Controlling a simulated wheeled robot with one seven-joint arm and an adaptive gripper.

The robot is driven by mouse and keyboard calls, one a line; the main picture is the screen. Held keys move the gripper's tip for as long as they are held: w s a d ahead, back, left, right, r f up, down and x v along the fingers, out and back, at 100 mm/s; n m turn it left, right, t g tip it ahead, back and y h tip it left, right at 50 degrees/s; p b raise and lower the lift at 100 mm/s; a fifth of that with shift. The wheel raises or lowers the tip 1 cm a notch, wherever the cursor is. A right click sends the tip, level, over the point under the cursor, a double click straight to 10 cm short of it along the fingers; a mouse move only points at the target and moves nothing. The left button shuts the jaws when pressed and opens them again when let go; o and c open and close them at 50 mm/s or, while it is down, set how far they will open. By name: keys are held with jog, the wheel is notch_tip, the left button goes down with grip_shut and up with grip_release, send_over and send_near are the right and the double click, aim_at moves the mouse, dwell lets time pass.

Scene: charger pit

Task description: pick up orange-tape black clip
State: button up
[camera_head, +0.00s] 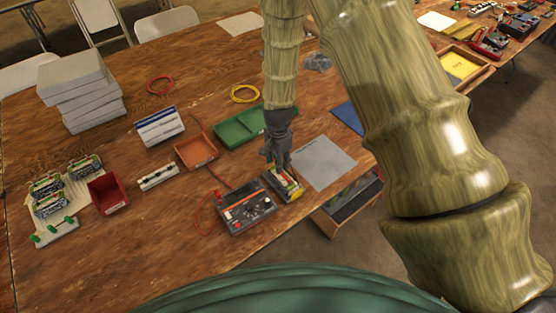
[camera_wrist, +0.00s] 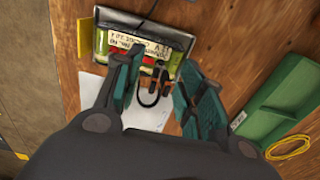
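The black clip with orange tape (camera_wrist: 154,88) shows in the wrist view between the fingers of my gripper, with a dark curved loop below. It lies by a labelled battery pack (camera_wrist: 140,42) in a dark holder. In the head view the pack (camera_head: 287,184) sits near the table's front edge. My gripper (camera_wrist: 163,68) is open, a finger on each side of the clip; I cannot tell whether either touches it. In the head view my gripper (camera_head: 277,157) points down just above the pack and hides the clip.
A black-and-grey meter box (camera_head: 246,210) with a red cable stands left of the pack. A grey mat (camera_head: 323,163) lies to its right. Green (camera_head: 238,128) and orange (camera_head: 196,151) trays stand behind.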

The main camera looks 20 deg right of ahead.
grip_shut()
dwell(0.5)
jog(key=shift+r+b, duration=0.6)
jog(key=shift+r, duration=0.1)
jog(key=shift+r+b, duration=0.45)
jog(key=shift+r, duration=0.45)
jog(key=s+a+r+b, duration=0.1)
jog(key=s+a+b, duration=0.1)
jog(key=s, duration=0.5)
jog(key=s+a+b, duration=0.2)
jog(key=s+a, duration=0.2)
jog(key=s, duration=0.3)
jog(key=shift+s+a+r, duration=0.25)
jog(key=shift+a+r, duration=0.1)
